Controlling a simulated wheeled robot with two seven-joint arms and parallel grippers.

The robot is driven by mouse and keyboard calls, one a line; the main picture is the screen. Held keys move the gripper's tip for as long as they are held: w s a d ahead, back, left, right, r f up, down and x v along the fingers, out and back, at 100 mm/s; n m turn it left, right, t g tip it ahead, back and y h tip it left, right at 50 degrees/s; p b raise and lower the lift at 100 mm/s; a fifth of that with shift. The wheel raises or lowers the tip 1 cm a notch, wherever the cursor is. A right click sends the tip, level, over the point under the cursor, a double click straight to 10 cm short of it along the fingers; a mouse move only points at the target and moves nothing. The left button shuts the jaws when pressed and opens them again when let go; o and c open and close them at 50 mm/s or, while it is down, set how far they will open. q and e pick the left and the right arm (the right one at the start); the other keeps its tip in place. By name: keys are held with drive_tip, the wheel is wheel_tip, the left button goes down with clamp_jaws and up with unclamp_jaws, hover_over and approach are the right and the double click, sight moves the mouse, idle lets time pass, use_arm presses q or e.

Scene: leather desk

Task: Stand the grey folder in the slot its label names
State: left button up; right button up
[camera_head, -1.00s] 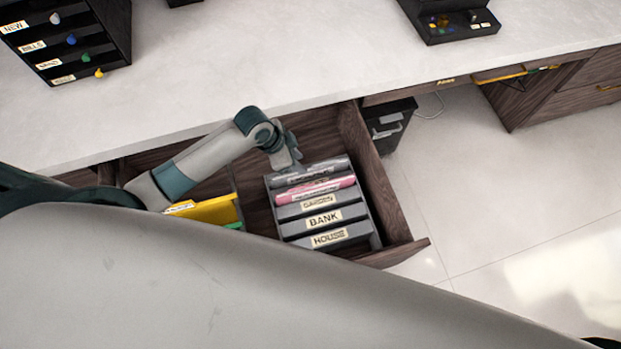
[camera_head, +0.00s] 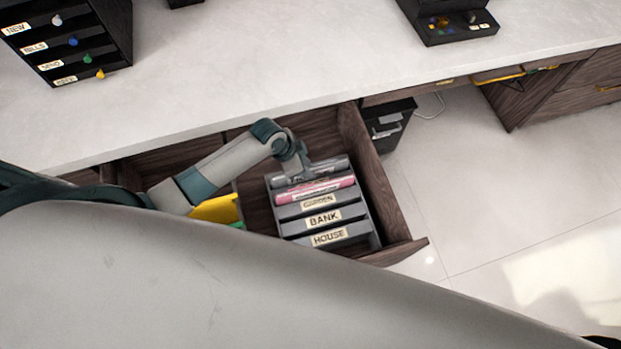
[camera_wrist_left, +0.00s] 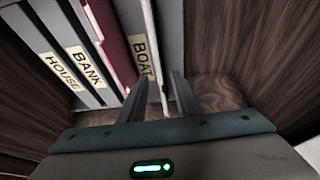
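A grey slotted rack (camera_head: 372,226) sits in the open drawer, with GARDEN, BANK and HOUSE labels in the head view. The grey folder (camera_head: 330,166) stands in the slot at the rack's far end. In the left wrist view a thin grey folder edge (camera_wrist_left: 157,50) shows beside the BOAT label (camera_wrist_left: 141,55). A pink folder (camera_head: 316,189) fills the slot before it. My left gripper (camera_wrist_left: 157,85) is open, its fingers apart on either side of the grey folder's edge; contact is unclear. In the head view its fingertips are hidden at the folder. My right gripper is not in view.
The drawer's wooden side wall (camera_head: 372,170) is close to the rack's right. A yellow folder (camera_head: 217,209) stands left of the rack, partly behind my arm. The pale desk top (camera_head: 270,60) overhangs behind. A black label organiser (camera_head: 70,40) stands at the back left.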

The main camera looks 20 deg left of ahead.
use_arm(q)
drive_tip(key=shift+x, duration=1.55)
drive_tip(key=shift+w, duration=0.1)
drive_tip(key=shift+c, duration=0.3)
clamp_jaws()
drive_tip(key=shift+r, duration=0.1)
